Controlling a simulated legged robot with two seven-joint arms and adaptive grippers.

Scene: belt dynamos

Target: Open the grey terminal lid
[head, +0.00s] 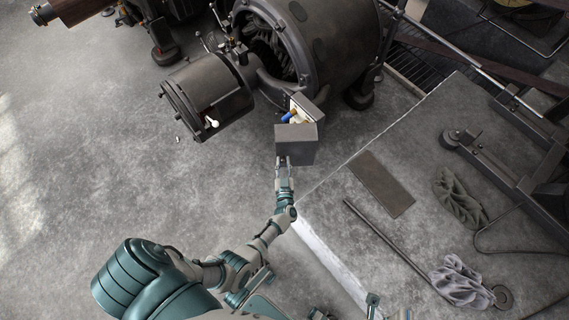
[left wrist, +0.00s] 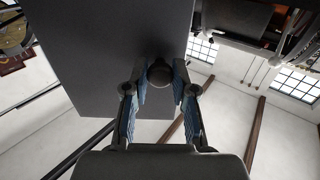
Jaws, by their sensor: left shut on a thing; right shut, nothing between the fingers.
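The grey terminal lid (head: 296,148) is swung open towards me, its flat face filling the upper left of the left wrist view (left wrist: 105,60). Behind it, the terminal box (head: 306,106) shows a pale inside with blue and yellow parts. My left gripper (head: 283,162) is at the lid's near edge. In the left wrist view, its two blue-padded fingers (left wrist: 160,88) are shut on a round dark knob (left wrist: 159,73) on the lid. The lid hides part of the box. My right gripper (head: 320,314) is at the bottom edge of the head view, small and mostly cut off, apart from the lid.
The large dark dynamo (head: 335,45) stands behind the box, with a smaller drum (head: 208,85) to its left. A raised stone plinth (head: 345,225) is to the right, bearing a rod (head: 385,240) and rags (head: 460,283). The floor at left is clear.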

